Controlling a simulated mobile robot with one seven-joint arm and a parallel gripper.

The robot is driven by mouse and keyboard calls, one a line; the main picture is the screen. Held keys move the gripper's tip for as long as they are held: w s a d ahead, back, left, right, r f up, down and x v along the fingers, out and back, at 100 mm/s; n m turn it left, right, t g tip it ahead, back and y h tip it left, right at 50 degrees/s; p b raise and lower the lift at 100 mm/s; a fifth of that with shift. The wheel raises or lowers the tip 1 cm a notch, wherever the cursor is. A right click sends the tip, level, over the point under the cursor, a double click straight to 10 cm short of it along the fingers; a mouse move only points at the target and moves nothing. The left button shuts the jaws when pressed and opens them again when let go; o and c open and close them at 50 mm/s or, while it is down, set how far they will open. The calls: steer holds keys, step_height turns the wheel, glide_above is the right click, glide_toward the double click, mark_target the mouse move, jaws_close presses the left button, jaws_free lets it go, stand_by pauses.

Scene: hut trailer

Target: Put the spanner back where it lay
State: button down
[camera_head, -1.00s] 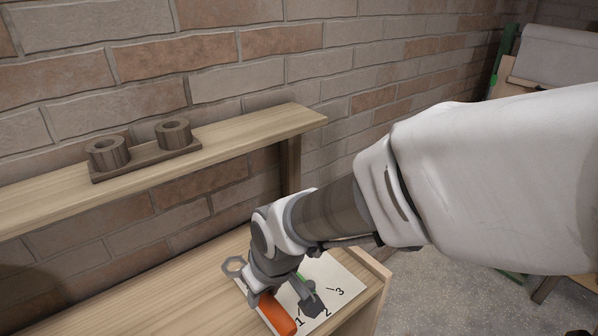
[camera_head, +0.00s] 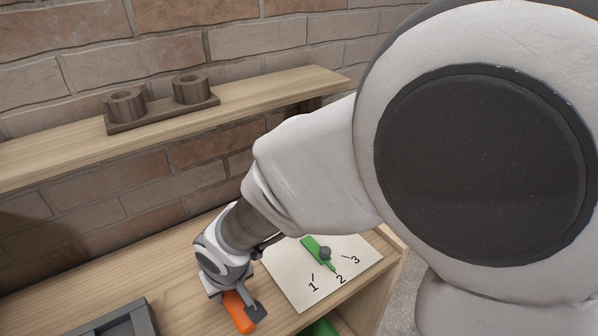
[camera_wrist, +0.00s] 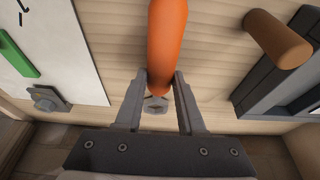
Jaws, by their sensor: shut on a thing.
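The spanner has an orange handle (camera_head: 238,312) that shows at the lower middle of the head view, over the bench left of the white sheet. My gripper (camera_head: 228,291) is above it, pointing down, and shut on the spanner. In the wrist view the orange handle (camera_wrist: 167,40) runs from the top edge down between the two fingers (camera_wrist: 162,88). A small grey metal part shows beyond the handle's end, between the fingers. The spanner's head is hidden in the head view. I cannot tell whether the spanner touches the bench.
A white sheet (camera_head: 290,282) marked 1, 2, 3 carries a green pointer (camera_head: 311,247) near 2. A dark grey tray (camera_head: 125,325) lies left; a brown cylinder (camera_wrist: 276,38) shows near the tray in the wrist view. Above, a wooden shelf (camera_head: 60,155) bears a two-cup holder (camera_head: 160,115).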

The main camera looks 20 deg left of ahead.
steer(key=shift+f, duration=0.3)
steer(key=c, duration=0.5)
jaws_free()
steer(key=shift+r, duration=0.35)
steer(key=p+v, duration=0.2)
steer(key=v, duration=0.9)
steer(key=shift+d+r+p, duration=0.2)
steer(key=shift+p, duration=0.15)
steer(key=shift+s, duration=0.1)
